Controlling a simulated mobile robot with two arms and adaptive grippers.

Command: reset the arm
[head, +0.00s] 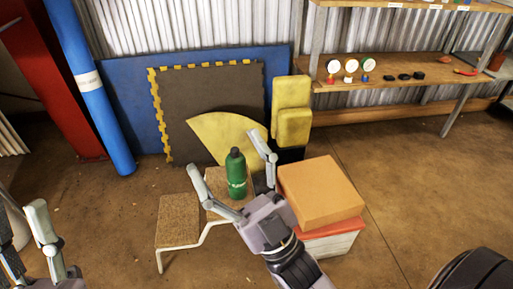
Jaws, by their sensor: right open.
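My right gripper (230,180) is in the middle of the head view with its two fingers spread wide. A green bottle with a dark cap (236,174) shows between the fingers, standing upright on the step stool (177,222). I cannot tell whether the fingers touch it; they look apart from it. My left gripper (30,240) shows only in part at the lower left edge, and its jaw state is unclear.
An orange-brown box (318,190) sits on a white crate with a red rim (330,243), right of my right gripper. Foam mats (215,95) and yellow pads (292,110) lean at the wall. A wooden shelf (400,72) holds small items.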

